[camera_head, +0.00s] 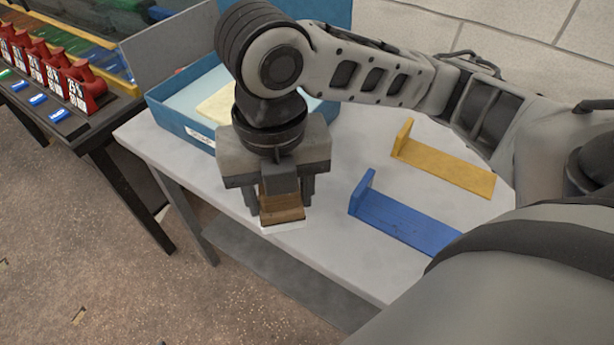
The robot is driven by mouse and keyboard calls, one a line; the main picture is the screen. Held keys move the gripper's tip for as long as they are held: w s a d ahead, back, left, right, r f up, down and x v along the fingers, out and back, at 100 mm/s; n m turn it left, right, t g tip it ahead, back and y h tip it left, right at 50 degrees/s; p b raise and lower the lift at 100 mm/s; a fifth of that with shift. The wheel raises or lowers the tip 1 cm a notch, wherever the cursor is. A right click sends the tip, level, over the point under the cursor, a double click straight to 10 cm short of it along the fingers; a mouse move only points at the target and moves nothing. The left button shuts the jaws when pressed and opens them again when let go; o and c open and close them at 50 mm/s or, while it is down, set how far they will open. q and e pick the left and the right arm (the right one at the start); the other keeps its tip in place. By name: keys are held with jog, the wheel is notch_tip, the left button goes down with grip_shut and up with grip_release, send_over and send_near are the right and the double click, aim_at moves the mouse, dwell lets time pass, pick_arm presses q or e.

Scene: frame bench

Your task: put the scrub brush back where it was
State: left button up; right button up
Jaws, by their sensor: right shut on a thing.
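The scrub brush (282,208) has a brown wooden body with a pale strip under it, likely its bristles. It is between the fingers of my right gripper (280,195), which is shut on it and points down near the front left edge of the grey table. The brush is at or just above the table top; I cannot tell if it touches. The gripper hides its upper part. My left gripper is not in view.
A blue bin (180,126) with a pale yellow item (214,104) inside stands behind my right gripper. A blue L-shaped holder (405,221) and a yellow one (445,168) lie to the right. Bare table top lies between the brush and the blue holder.

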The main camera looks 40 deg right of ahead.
jog(key=w+d+f, duration=0.4)
jog(key=d+f, duration=0.1)
jog(key=w+d+f+b, duration=0.1)
jog(key=w+d+f, duration=0.1)
jog(key=w+d, duration=0.1)
jog(key=shift+d+f, duration=0.25)
jog(key=shift+f, duration=0.15)
jog(key=shift+w+d+f, duration=0.15)
jog(key=shift+d+f, duration=0.1)
jog(key=shift+f, duration=0.15)
jog(key=shift+w+d+f, duration=0.1)
jog(key=shift+d+f, duration=0.05)
jog(key=shift+f, duration=1.6)
jog(key=o, duration=0.5)
jog(key=shift+f, duration=0.15)
jog(key=o, duration=0.4)
jog(key=shift+o, duration=0.2)
